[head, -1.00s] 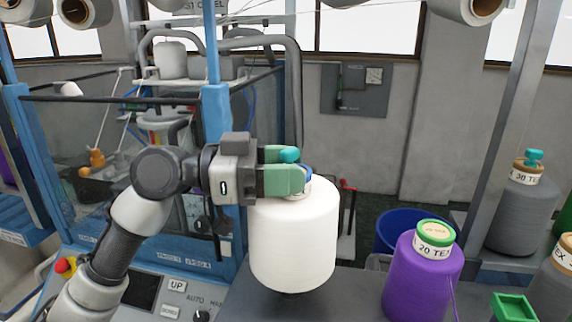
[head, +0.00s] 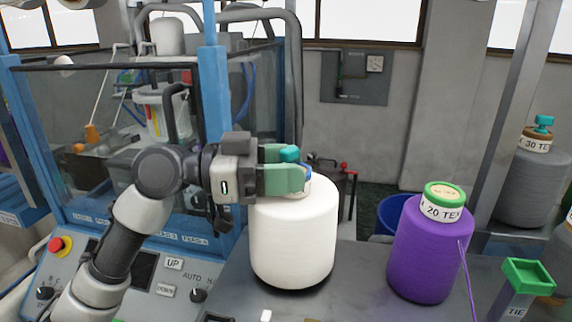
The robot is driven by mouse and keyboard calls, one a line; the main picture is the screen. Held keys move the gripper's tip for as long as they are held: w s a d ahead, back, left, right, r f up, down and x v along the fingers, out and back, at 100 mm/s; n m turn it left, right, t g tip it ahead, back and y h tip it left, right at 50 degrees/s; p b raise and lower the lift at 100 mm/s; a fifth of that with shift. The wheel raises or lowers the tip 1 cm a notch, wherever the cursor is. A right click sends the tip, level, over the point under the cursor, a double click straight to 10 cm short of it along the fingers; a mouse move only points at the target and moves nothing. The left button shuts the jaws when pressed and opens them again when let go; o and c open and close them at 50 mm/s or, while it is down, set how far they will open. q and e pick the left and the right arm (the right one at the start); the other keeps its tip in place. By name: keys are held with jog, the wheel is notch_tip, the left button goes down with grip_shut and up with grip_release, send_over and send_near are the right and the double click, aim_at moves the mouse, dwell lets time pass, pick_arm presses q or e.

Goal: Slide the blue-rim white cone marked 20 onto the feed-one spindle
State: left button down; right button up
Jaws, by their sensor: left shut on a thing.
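A white cone (head: 293,240) with a blue rim at its top stands upright in the middle of the head view. My left gripper (head: 287,172) is shut on its top, with green fingers around a small teal knob. The cone's label is mostly hidden by the fingers, so its number cannot be read. The cone is over the grey table (head: 350,295); a dark shadow lies close under its base, and I cannot tell whether it touches. The feed-one spindle cannot be made out. My right gripper is not in view.
A purple cone (head: 425,255) with a green rim marked 20 TEX stands to the right. A green-topped post (head: 528,277) is at the lower right. A grey cone (head: 530,185) stands behind. The blue-framed machine and its control panel (head: 175,275) are at the left.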

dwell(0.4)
pick_arm(q)
jog(key=shift+c, duration=1.7)
grip_release()
jog(key=shift+s, duration=0.1)
jog(key=shift+f, duration=0.2)
jog(key=shift+a, duration=0.1)
jog(key=shift+a+b, duration=0.3)
jog(key=a+b, duration=0.3)
jog(key=a, duration=0.7)
jog(key=shift+s+b, duration=0.3)
jog(key=shift+s, duration=0.05)
jog(key=shift+r, duration=0.1)
